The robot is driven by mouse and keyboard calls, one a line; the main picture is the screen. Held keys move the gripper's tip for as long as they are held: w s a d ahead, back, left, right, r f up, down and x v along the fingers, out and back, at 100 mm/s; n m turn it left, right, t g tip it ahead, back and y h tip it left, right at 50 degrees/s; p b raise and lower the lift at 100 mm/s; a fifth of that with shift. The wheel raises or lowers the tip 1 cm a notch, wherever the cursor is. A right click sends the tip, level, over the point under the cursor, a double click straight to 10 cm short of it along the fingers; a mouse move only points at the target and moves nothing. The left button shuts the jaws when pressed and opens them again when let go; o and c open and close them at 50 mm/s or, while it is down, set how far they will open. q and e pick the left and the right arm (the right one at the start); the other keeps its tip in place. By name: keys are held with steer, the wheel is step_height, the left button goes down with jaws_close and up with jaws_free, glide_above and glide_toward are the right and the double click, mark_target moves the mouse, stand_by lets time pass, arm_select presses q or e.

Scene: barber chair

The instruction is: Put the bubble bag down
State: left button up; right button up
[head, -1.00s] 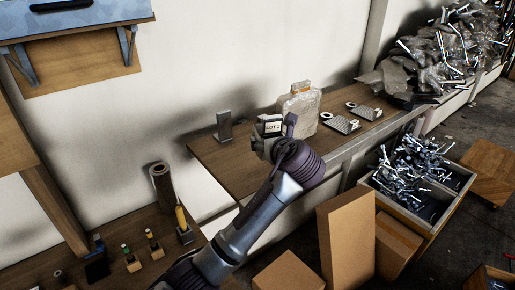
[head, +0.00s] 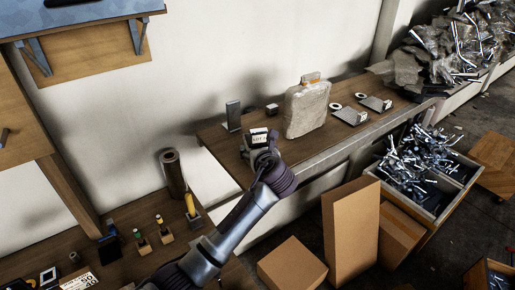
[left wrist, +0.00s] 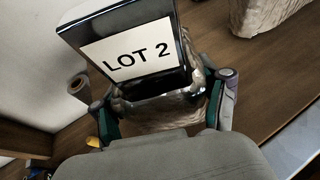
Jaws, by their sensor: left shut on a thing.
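My left gripper (head: 262,147) is shut on a small bubble bag, mostly hidden by the gripper in the head view. In the left wrist view, the bubble bag (left wrist: 160,115) shows as crinkled, brownish wrap between the two fingers. A dark plate with a white "LOT 2" label (left wrist: 125,48) stands at its top; the label also shows in the head view (head: 259,139). The gripper is over the front left part of the wooden bench (head: 215,137). I cannot tell whether the bag touches the bench. My right gripper is not in view.
A larger wrapped bag (head: 306,110) stands on the bench to the right of my gripper. A grey upright block (head: 233,115) and a small dark block (head: 272,109) are behind. Metal brackets (head: 350,116) lie farther right. Cardboard boxes (head: 350,230) stand in front of the bench.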

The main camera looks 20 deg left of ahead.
arm_select(q)
steer(key=o, duration=1.1)
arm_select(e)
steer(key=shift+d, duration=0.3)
arm_select(q)
steer(key=shift+s+d+r, duration=0.15)
steer(key=shift+s, duration=0.05)
steer(key=b+v, duration=0.2)
steer(key=v, duration=0.8)
steer(key=shift+s+d+r, duration=0.1)
steer(key=shift+s, duration=0.15)
steer(key=shift+s+d+r, duration=0.2)
steer(key=shift+s, duration=0.2)
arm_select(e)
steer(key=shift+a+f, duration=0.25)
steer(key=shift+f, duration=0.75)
